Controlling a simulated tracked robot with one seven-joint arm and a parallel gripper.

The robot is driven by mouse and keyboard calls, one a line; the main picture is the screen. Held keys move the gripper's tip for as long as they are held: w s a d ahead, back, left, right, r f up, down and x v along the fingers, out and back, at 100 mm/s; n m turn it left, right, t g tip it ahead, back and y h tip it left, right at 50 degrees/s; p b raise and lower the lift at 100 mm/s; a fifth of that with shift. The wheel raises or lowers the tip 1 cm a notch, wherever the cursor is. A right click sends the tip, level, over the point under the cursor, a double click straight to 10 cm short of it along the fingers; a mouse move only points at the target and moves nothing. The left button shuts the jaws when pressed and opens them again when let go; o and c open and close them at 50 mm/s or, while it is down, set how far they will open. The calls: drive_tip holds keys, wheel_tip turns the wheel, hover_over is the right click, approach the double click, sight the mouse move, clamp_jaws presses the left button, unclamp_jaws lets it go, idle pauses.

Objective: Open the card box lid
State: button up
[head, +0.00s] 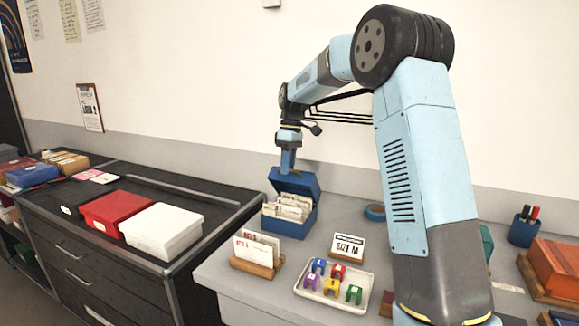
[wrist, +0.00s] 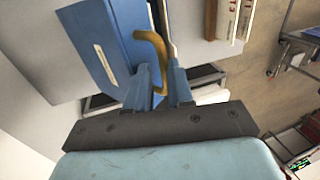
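The blue card box (head: 287,224) stands on the grey counter with cards inside. Its blue lid (head: 293,184) is raised and tilted back, leaving the cards uncovered. In the wrist view the lid (wrist: 104,45) fills the upper left, with a curved brass-coloured handle (wrist: 158,42) on it. My gripper (head: 288,168) is at the top of the lid, pointing down. In the wrist view my gripper (wrist: 162,80) has one finger on each side of the handle and appears closed on it. The exact contact is partly hidden by the fingers.
A tape roll (head: 375,212) lies to the right. Red (head: 115,208) and white (head: 161,230) boxes sit on the dark drawers left.

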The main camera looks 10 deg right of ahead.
drive_tip(key=v, duration=1.1)
drive_tip(key=shift+r, duration=0.4)
